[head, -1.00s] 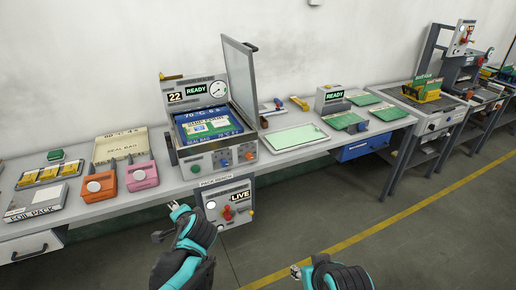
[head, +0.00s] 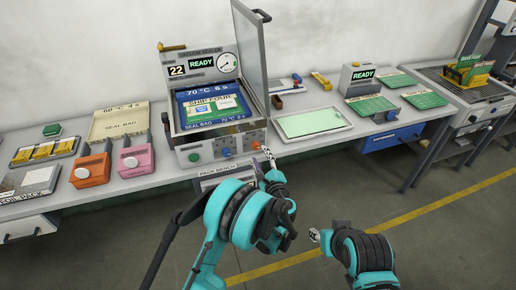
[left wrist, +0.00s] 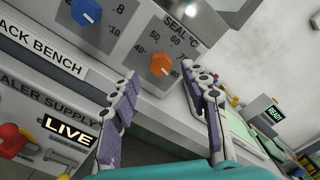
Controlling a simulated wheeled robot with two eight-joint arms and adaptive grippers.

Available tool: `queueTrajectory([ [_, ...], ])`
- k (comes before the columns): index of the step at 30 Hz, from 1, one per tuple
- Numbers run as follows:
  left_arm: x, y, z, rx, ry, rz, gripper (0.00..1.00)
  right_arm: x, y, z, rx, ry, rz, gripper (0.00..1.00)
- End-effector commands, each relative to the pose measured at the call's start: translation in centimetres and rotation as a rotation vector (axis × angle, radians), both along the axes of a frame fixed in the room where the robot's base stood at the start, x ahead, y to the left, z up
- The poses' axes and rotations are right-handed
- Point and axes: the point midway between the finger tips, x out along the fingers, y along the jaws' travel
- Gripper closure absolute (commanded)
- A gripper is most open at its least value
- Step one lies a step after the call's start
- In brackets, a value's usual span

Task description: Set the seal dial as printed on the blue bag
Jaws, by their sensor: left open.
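The blue bag (head: 184,108) lies in the open vacuum sealer (head: 190,158); its print reads 70 °C 6 s. The orange seal dial (left wrist: 160,65) sits on the sealer's front under "SEAL °C", with numbers around it; I cannot surely read its setting. It also shows in the head view (head: 256,144). My left gripper (left wrist: 160,80) is open, its two fingers either side of the dial in the left wrist view, apparently short of touching it. My right gripper (head: 315,235) hangs low in front of the bench; its jaws are too small to judge.
A blue knob (left wrist: 88,10) is left of the orange dial. Below, the supply panel shows LIVE (left wrist: 68,131). The sealer's lid (head: 249,55) stands raised. A green-topped tray (head: 312,123) is on the right; orange and pink devices (head: 137,162) and a cream bag (head: 118,122) are left.

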Motion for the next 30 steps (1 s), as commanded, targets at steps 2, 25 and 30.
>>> queueTrajectory([
  [2, 1.4, 0.5, -0.3, -0.001, 0.001, 0.002, 0.54, 0.0, 0.0, -0.7, 0.000, 0.000, 0.000, 0.60],
  [25, 4.8, 1.6, 0.0, -0.003, 0.000, 0.000, 1.00, 0.0, 0.0, -1.5, 0.000, 0.000, 0.000, 0.60],
  [30, 4.8, 1.6, 0.0, -0.004, 0.000, 0.000, 1.00, 0.0, 0.0, -1.5, 0.000, 0.000, 0.000, 0.60],
])
